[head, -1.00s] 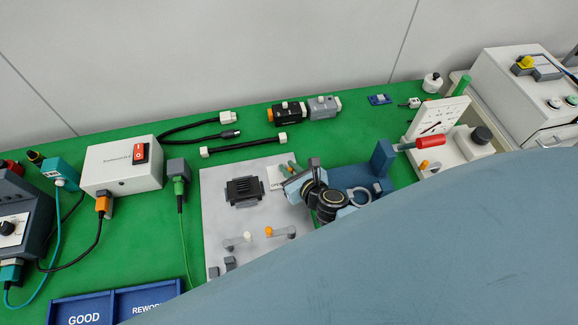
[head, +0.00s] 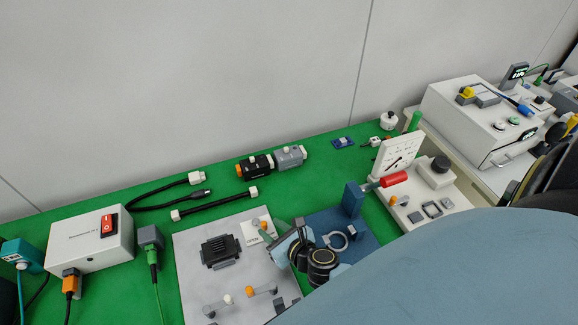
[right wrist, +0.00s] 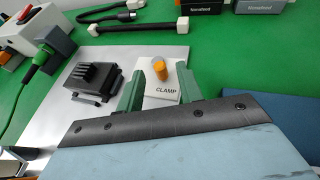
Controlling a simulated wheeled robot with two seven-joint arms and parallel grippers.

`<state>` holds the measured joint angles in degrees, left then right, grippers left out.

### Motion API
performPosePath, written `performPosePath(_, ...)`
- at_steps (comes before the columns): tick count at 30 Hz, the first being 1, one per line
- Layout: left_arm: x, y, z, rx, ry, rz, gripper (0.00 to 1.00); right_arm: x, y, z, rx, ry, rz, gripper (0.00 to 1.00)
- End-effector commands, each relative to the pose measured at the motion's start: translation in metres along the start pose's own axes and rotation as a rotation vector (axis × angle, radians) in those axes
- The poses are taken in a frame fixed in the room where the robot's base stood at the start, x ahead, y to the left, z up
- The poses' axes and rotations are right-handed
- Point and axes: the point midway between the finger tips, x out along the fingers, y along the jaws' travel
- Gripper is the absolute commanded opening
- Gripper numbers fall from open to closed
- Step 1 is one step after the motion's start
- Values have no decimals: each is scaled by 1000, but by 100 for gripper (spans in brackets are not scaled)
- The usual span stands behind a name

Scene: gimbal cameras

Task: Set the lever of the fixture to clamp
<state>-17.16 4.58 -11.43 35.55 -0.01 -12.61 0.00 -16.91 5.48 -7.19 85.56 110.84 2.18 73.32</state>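The fixture is a light grey plate (head: 190,262) with a black ribbed block (head: 219,251). By the block is a white label (head: 249,234), which reads CLAMP in the right wrist view (right wrist: 172,92). An orange knob (head: 256,224) stands at this label; it also shows in the right wrist view (right wrist: 160,73). The lever arm below the knob is not clearly seen. My right gripper (right wrist: 158,82) is open, its green fingers on either side of the knob with gaps; contact does not show. My left gripper is not in view.
Two small levers, one with a white knob (head: 228,299) and one with an orange knob (head: 251,291), lie at the plate's near part. A blue fixture (head: 354,202) with a red handle stands at right. Black cables (head: 213,204) lie behind. My large blue arm covers the lower right.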

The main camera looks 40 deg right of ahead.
Motion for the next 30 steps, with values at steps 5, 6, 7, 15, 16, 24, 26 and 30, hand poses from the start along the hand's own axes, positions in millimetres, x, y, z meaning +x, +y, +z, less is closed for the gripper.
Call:
performPosePath(5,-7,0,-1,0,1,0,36,-43,0,0,0,2,0,36)
performPosePath(6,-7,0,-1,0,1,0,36,-50,0,0,1,2,0,36)
performPosePath(7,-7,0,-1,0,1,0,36,-56,0,-1,1,2,0,36)
performPosePath(15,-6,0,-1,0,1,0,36,-86,0,0,0,0,0,36)
performPosePath(16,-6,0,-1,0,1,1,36,-87,0,0,0,0,0,36)
performPosePath(24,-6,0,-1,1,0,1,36,-89,0,0,0,0,0,36)
performPosePath(26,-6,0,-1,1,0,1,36,-89,0,0,0,0,0,36)
performPosePath(30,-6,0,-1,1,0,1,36,-89,0,0,0,0,0,36)
